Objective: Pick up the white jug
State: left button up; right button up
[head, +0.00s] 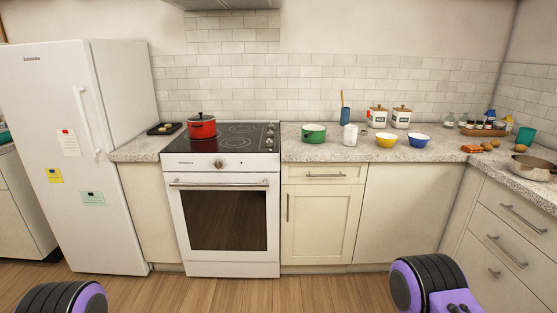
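The white jug (350,135) stands upright on the countertop to the right of the stove. Nothing is touching the jug from my side. Only purple and black parts of my arms show at the bottom left and bottom right edges; neither gripper is in view.
A red pot (201,126) sits on the stove (222,200). A pan (532,167) sits on the right counter. The wooden floor (300,294) before the cabinets is clear.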

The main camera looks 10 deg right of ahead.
aim_at(350, 131)
jog(key=z, duration=0.2)
jog(key=i, duration=2)
jog(key=z, duration=0.15)
